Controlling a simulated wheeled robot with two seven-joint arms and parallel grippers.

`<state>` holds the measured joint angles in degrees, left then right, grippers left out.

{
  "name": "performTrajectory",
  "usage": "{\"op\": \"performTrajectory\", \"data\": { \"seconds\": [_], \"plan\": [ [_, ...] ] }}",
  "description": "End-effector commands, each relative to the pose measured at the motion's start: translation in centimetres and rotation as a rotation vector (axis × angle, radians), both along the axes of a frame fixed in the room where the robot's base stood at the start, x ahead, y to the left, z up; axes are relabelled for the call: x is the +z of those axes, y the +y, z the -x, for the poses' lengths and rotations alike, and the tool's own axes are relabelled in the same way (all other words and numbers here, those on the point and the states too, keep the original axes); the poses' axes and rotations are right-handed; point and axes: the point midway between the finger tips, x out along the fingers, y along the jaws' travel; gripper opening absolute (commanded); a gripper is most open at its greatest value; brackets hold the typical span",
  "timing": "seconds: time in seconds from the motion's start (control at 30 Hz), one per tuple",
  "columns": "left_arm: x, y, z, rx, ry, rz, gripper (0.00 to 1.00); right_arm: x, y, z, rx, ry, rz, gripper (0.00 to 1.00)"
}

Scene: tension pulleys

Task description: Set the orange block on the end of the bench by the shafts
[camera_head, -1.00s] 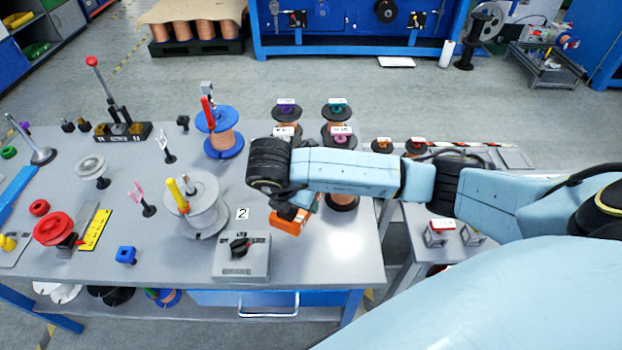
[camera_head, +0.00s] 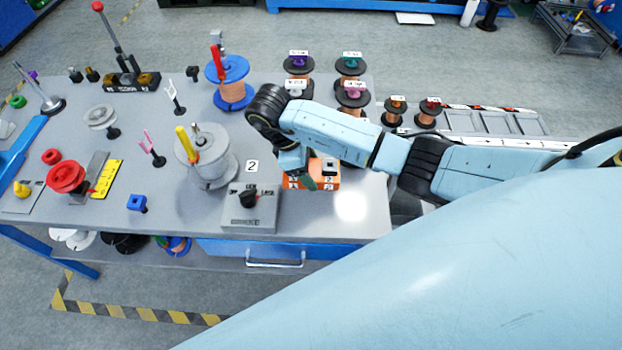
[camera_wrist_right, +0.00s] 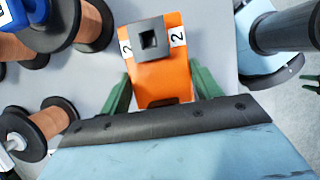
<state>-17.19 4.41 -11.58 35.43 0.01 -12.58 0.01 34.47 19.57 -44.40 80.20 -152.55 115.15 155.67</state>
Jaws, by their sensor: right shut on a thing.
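The orange block (camera_head: 322,170) has white "2" labels and a grey square socket piece on it. It is at the right end of the bench (camera_head: 350,225), right of the grey switch box. My right gripper (camera_head: 305,177) is shut on it. In the right wrist view the block (camera_wrist_right: 162,75) sits between the green fingers of the right gripper (camera_wrist_right: 160,92). Whether its underside touches the bench is unclear. Upright shafts (camera_head: 120,45) stand toward the back left. My left gripper is out of the head view; a small dark green shape at the wrist view's right edge may be it.
The grey switch box (camera_head: 249,206) and a "2" card (camera_head: 252,166) lie left of the block. A large grey spool (camera_head: 205,160) stands further left. Copper spools (camera_head: 352,96) stand behind my right arm. Bare bench lies by the front right corner.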

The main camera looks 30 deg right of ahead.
Motion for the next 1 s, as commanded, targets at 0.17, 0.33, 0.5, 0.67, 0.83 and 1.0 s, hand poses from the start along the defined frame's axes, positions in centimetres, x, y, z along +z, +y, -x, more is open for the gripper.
{"op": "performTrajectory", "data": {
  "seconds": [0.17, 0.33, 0.5, 0.67, 0.83, 1.0],
  "plan": [
    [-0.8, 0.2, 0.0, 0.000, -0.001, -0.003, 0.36, -1.6, 0.1, 0.0, -0.001, 0.001, -0.002, 0.27],
    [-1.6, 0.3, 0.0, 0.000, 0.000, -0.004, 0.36, -4.3, 0.0, 0.0, 0.000, 0.001, 0.000, 0.27],
    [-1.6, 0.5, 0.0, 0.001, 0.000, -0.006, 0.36, -5.0, 0.0, -0.1, 0.001, -0.002, 0.000, 0.27],
    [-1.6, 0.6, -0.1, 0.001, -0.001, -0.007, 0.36, -5.0, 0.0, -0.1, 0.002, -0.002, 0.000, 0.27],
    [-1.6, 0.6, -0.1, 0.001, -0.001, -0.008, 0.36, -5.0, 0.0, 0.0, 0.001, 0.000, 0.000, 0.82],
    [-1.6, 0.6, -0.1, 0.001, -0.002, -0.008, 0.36, -5.0, 0.0, 0.0, 0.001, 0.000, 0.000, 0.85]
  ]
}}
